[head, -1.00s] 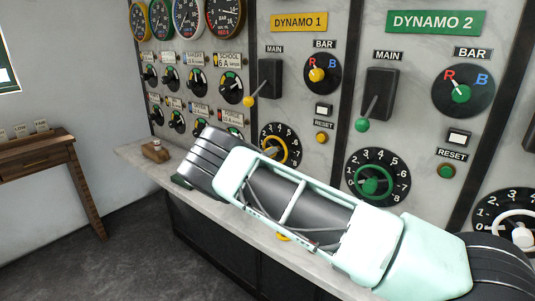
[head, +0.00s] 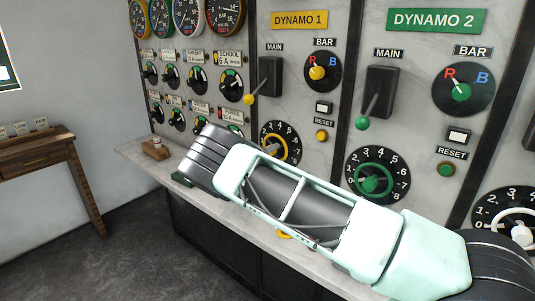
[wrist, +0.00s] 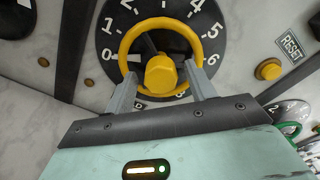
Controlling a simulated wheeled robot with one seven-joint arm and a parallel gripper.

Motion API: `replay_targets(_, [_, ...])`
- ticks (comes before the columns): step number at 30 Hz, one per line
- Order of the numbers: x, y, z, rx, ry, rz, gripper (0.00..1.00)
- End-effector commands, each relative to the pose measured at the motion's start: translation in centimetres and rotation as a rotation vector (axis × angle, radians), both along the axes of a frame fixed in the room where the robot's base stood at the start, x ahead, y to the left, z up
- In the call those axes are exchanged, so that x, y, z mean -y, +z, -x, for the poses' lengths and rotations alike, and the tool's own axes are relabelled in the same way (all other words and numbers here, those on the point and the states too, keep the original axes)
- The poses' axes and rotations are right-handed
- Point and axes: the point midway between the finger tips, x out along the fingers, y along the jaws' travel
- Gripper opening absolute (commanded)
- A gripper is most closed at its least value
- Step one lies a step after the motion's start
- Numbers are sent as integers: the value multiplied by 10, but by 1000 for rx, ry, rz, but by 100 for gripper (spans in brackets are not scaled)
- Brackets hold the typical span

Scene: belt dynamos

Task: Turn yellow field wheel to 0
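The yellow field wheel (wrist: 124,50) fills the upper middle of the wrist view, over a black dial with white numbers. The 0 is at the dial's left, and the numbers rise clockwise over the top. A yellow knob (wrist: 160,76) stands out at the wheel's lower part. My gripper (wrist: 161,72) is open, with one grey finger on each side of the knob and gaps visible to both. The fingers overlap the wheel's lower rim; contact with it is unclear. In the head view the wheel (head: 285,140) is partly covered by my arm and my gripper is hidden.
A yellow reset button (wrist: 268,69) is right of the dial. The Dynamo 1 main lever (head: 264,80) and bar knob (head: 317,73) are above. The green wheel (head: 372,180) of Dynamo 2 is to the right. A narrow ledge (head: 225,202) runs below the panels.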

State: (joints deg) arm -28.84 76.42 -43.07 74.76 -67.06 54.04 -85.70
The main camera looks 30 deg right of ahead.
Motion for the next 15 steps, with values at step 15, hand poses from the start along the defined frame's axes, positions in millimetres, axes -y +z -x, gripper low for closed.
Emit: replay_targets(15, [-63,-3,21,2,5,-1,55])
